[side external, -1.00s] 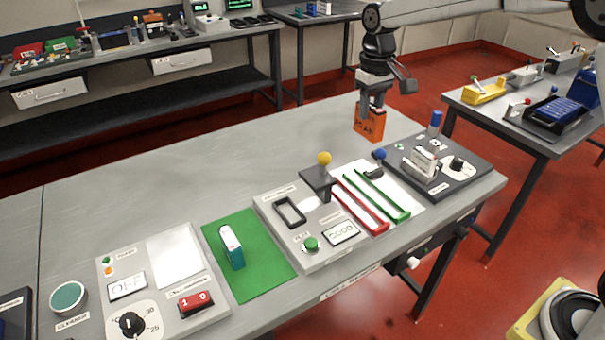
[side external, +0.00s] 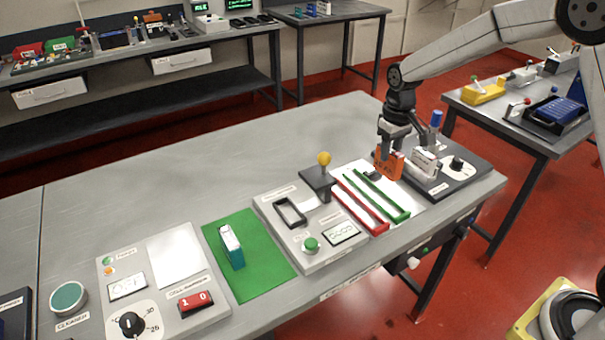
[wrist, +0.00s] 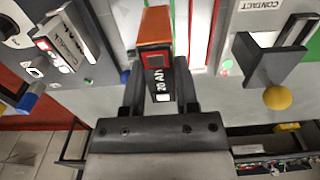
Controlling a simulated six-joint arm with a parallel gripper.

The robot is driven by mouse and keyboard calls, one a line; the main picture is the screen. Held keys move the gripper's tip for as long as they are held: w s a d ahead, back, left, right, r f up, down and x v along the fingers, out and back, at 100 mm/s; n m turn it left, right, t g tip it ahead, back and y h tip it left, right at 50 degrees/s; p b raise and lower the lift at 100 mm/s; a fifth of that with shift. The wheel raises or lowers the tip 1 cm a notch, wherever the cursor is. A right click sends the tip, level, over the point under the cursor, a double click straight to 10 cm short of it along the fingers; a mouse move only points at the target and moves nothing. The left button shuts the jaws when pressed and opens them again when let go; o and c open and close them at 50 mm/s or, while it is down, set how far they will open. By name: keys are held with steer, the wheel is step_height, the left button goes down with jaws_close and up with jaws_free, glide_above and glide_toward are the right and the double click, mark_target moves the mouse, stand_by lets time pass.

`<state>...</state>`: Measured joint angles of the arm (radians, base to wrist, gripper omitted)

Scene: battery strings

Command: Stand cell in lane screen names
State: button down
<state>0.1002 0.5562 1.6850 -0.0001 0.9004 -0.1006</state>
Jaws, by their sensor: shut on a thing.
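My gripper (side external: 394,146) is shut on an orange cell (side external: 388,164) and holds it upright near the far end of the lanes. In the wrist view the cell (wrist: 157,62) shows a "20 Ah" label between the fingers. A red-edged lane (side external: 361,207) and a green-edged lane (side external: 383,196) run side by side on a white sheet. The cell covers part of their far end; I cannot tell whether it touches anything. A small screen (side external: 341,234) sits on the grey contact panel; its word is too small to read surely. A white-and-teal cell (side external: 231,250) stands on the green mat.
A dark tester (side external: 452,184) with a white cell (side external: 424,161) stands just right of my gripper. A yellow-knobbed lever (side external: 323,160) rises left of the lanes. A grey panel (side external: 200,322) with dial and switch lies at the left. The back of the bench is clear.

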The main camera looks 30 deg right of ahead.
steer(key=shift+f, duration=0.25)
stand_by(0.3)
steer(key=shift+f, duration=4.15)
steer(key=shift+f, duration=0.25)
steer(key=shift+c, duration=1.4)
jaws_free()
steer(key=shift+r, duration=0.1)
steer(key=shift+r, duration=3.85)
steer(key=shift+s, duration=0.1)
